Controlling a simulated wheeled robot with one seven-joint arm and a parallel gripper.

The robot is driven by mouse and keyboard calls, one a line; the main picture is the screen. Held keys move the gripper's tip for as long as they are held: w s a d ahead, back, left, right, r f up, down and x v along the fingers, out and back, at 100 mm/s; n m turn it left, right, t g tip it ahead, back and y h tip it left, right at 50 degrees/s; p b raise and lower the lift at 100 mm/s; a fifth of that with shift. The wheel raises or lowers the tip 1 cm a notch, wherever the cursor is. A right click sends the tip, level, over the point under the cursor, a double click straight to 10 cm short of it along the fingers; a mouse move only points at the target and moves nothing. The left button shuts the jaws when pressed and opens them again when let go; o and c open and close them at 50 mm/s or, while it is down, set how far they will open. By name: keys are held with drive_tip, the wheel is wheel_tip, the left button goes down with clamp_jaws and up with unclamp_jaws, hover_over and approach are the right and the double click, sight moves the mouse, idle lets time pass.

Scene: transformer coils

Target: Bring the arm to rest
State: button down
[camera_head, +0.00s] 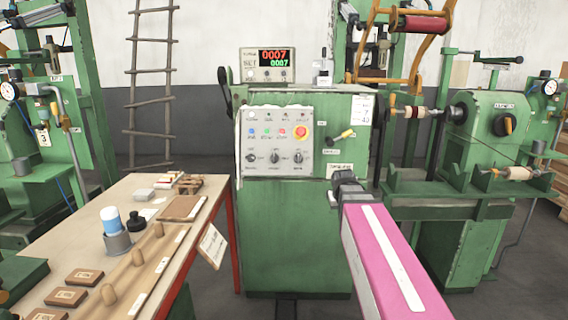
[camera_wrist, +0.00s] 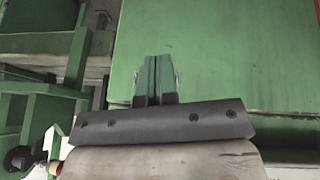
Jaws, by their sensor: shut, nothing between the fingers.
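My arm, pink with a white stripe, reaches forward from the lower right in the head view. My gripper (camera_head: 347,178) is at its far end, in front of the green control cabinet (camera_head: 290,225). In the wrist view my gripper (camera_wrist: 154,75) shows its two fingers together, with nothing between them. The green cabinet front (camera_wrist: 230,50) fills much of the wrist view behind the fingers. I cannot tell the exact gap between the fingertips and the cabinet.
A work table (camera_head: 100,208) with a blue-topped cup (camera_head: 112,222), wooden blocks and a dowel board stands at the left. A green winding machine (camera_head: 485,130) stands at the right. A ladder (camera_head: 152,80) leans on the back wall. Some floor shows between cabinet and table.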

drive_tip(key=s+a+f+g, duration=0.1)
drive_tip(key=s+f+g, duration=0.1)
drive_tip(key=s+f, duration=0.6)
drive_tip(key=s+a+f+m+g+y, duration=0.1)
drive_tip(key=s+a+f+g, duration=0.1)
drive_tip(key=s+f, duration=0.6)
wheel_tip(320, 180, down, 4)
drive_tip(key=shift+s+g, duration=0.35)
drive_tip(key=shift+g, duration=0.25)
drive_tip(key=shift+a, duration=0.1)
